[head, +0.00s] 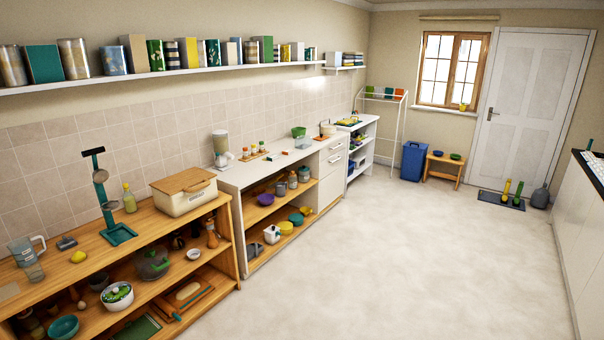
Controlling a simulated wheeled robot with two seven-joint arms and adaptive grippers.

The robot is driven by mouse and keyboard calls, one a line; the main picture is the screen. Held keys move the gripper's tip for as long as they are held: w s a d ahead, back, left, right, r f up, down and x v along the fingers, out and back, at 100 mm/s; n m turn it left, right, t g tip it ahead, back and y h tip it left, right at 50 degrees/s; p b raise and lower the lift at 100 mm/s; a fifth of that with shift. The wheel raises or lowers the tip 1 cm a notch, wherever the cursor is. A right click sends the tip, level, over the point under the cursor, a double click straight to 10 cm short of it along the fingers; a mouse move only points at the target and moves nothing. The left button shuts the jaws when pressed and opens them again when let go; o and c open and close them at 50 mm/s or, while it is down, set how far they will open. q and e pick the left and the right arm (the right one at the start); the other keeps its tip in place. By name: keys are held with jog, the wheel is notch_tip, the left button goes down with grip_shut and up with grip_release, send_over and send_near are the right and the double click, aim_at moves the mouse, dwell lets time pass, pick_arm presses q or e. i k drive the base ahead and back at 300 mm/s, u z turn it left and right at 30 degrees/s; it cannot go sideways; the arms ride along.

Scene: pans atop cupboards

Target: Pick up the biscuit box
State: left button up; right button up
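No thing in the head view can be told for sure as the biscuit box. Several upright boxes and tins stand in a row on the long white wall shelf (200,72), among them a green box (43,64) at the left end and a tan box (134,53); their labels are too small to read. A cream box with a wooden lid (185,197) sits on the wooden counter, with lettering on its front that I cannot read. Neither of my grippers shows in the head view.
The wooden cupboard (232,262) and a white counter (225,178) line the left wall, with pots and bowls on their shelves. A blue bin (413,161) and a low wooden stool (442,159) stand at the back. The pale floor (400,260) is clear.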

aim_at(302, 142)
jog(key=z, duration=0.05)
jog(key=i, duration=2.25)
jog(key=u, duration=0.15)
jog(key=i, duration=3.25)
jog(key=u, duration=0.25)
